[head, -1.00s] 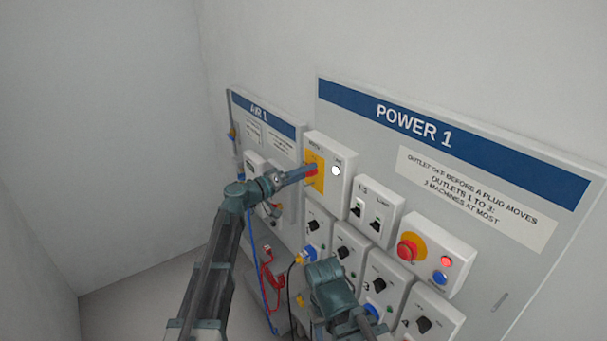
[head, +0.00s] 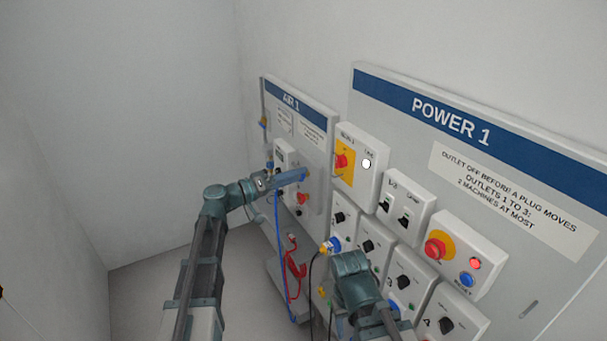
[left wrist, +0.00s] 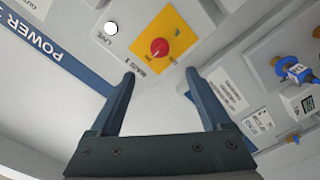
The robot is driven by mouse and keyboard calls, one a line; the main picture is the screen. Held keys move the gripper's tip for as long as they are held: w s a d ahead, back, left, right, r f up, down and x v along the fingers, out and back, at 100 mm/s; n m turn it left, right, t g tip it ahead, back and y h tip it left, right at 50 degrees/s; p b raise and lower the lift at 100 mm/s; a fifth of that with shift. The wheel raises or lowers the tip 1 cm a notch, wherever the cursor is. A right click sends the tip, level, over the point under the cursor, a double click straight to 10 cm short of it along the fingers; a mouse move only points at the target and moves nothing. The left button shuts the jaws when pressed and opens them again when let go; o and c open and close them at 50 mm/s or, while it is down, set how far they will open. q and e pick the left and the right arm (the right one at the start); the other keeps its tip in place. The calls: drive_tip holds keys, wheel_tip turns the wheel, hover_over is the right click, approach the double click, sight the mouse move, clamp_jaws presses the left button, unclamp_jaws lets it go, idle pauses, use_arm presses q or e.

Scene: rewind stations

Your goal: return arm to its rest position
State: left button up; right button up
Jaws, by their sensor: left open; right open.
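My left gripper (head: 303,176) is in front of the AIR 1 panel in the head view, to the left of the yellow-backed red main switch (head: 342,161). In the left wrist view its two fingers (left wrist: 158,85) are spread and empty. The red switch (left wrist: 160,47) shows beyond the fingertips there, apart from them. My right arm (head: 353,280) comes in at the bottom of the head view, in front of the lower outlets. Its fingertips are hidden behind its own wrist.
The POWER 1 panel (head: 400,95) carries a red emergency button (head: 436,248), breakers (head: 405,205) and several outlet boxes. The AIR 1 panel (head: 318,115) is at its left. Red (head: 293,262) and blue hoses hang below. The floor at left is clear.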

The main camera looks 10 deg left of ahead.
use_arm(q)
drive_tip(key=shift+s+a, duration=0.1)
drive_tip(key=shift+a, duration=0.05)
drive_tip(key=s+d+f+g+y, duration=0.4)
drive_tip(key=s+f+g+y, duration=0.25)
drive_tip(key=s+f, duration=0.75)
drive_tip(key=s+a+f+g+y, duration=0.3)
drive_tip(key=s+a+f+y, duration=0.55)
drive_tip(key=s, duration=0.25)
drive_tip(key=s+d+f+m+b, duration=0.1)
drive_tip(key=s+d+f+b, duration=0.1)
drive_tip(key=d+f+b, duration=0.2)
drive_tip(key=s+d+f+m+g+b, duration=0.1)
drive_tip(key=s+d+f+m+b, duration=0.1)
drive_tip(key=d+f+b, duration=0.3)
drive_tip(key=shift+s+d+f+y+b, duration=0.25)
drive_tip(key=shift+s+d+y+b, duration=0.15)
drive_tip(key=shift+s+d+b, duration=0.3)
